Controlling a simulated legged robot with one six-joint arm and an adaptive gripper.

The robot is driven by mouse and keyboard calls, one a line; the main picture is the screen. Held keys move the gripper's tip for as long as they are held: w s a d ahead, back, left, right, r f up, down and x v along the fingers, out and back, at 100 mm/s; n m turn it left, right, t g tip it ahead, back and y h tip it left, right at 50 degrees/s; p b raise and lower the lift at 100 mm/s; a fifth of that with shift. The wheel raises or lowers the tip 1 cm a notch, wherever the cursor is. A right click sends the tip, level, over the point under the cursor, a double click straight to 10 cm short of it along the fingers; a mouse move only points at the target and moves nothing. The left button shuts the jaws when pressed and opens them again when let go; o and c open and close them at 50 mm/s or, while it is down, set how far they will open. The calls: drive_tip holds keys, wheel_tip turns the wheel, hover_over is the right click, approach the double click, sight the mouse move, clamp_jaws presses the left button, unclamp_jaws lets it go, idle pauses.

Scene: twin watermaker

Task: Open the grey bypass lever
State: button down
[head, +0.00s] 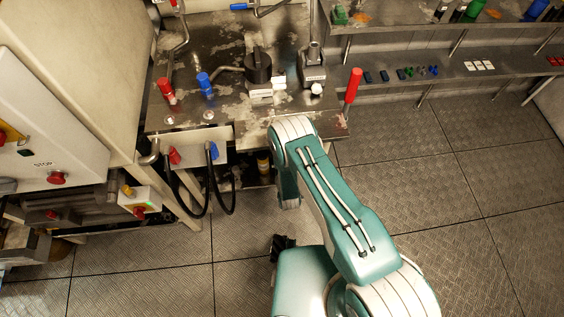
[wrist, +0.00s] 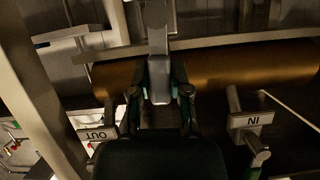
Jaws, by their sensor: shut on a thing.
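The grey bypass lever (wrist: 158,75) shows at the centre of the wrist view, a flat metal bar running up and down in the picture, in front of a copper-brown cylinder. My gripper (wrist: 159,92) has one finger on each side of the lever's lower end and is shut on it. The lever's far end and pivot are hard to make out in the dark. In the head view my teal arm reaches toward the bench's front edge, and the gripper and lever are hidden.
The brown cylinder (wrist: 225,75) lies across behind the lever. An OUT plate (wrist: 98,135) is at left and an IN plate (wrist: 252,120) at right, close beside my gripper. The bench (head: 235,120) carries red and blue valves. The floor (head: 470,230) at right is clear.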

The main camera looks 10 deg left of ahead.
drive_tip(key=shift+s+a+f, duration=0.1)
drive_tip(key=shift+s+f, duration=0.05)
drive_tip(key=shift+s, duration=0.05)
idle(0.4)
drive_tip(key=c, duration=0.6)
unclamp_jaws()
drive_tip(key=shift+o, duration=0.2)
drive_tip(key=shift+w, duration=0.1)
drive_tip(key=v, duration=1.2)
drive_tip(key=shift+a, duration=0.15)
